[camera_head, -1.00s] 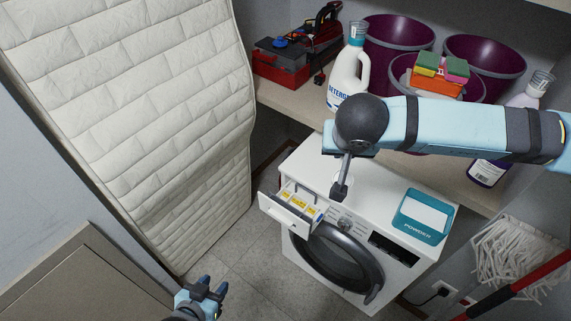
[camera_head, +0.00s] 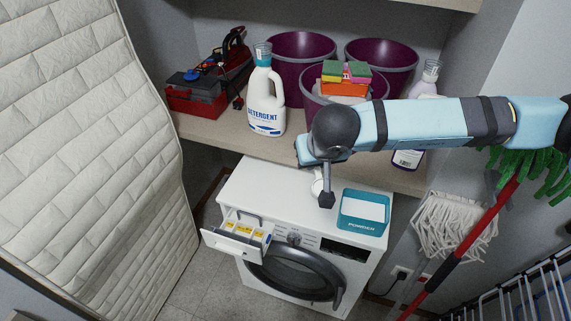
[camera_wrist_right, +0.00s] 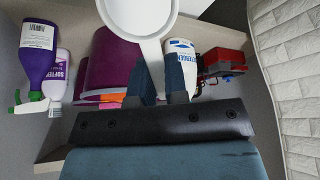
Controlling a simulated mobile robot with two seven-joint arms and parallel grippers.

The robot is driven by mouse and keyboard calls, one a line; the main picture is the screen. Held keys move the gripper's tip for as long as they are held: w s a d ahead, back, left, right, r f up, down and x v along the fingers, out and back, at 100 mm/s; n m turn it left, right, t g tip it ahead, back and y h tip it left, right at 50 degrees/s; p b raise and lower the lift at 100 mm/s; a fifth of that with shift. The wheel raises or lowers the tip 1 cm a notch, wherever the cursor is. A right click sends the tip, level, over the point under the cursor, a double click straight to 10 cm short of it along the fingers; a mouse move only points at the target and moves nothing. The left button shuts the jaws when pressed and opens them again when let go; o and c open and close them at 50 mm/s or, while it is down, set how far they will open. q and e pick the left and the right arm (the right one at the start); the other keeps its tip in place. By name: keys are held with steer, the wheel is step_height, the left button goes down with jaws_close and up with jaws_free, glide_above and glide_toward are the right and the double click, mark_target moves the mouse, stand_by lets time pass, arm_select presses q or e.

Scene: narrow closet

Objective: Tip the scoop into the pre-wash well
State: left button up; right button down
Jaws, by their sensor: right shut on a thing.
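My right gripper (camera_head: 326,198) points down above the washer top, left of the teal powder box (camera_head: 362,226). It is shut on the handle of the white scoop (camera_head: 317,184). In the right wrist view the scoop (camera_wrist_right: 150,48) extends from between the fingers (camera_wrist_right: 160,85), its bowl cut off by the top edge; I cannot tell what it holds. The detergent drawer (camera_head: 230,244) is pulled out at the washer's front left, to the left of the gripper. Its wells bear yellow labels; I cannot read which is the pre-wash well. My left gripper is out of view.
The white washer (camera_head: 260,190) stands below a shelf with a detergent bottle (camera_head: 266,105), purple buckets (camera_head: 300,55), sponges and a toolbox (camera_head: 195,100). A quilted mattress (camera_head: 85,150) leans at left. A mop (camera_head: 455,225) and a wire rack (camera_head: 520,295) are at right.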

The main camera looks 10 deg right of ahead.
steer(key=d, duration=0.7)
steer(key=shift+s+d+r, duration=0.15)
steer(key=shift+s+d, duration=0.15)
steer(key=shift+s, duration=0.1)
steer(key=shift+a, duration=0.15)
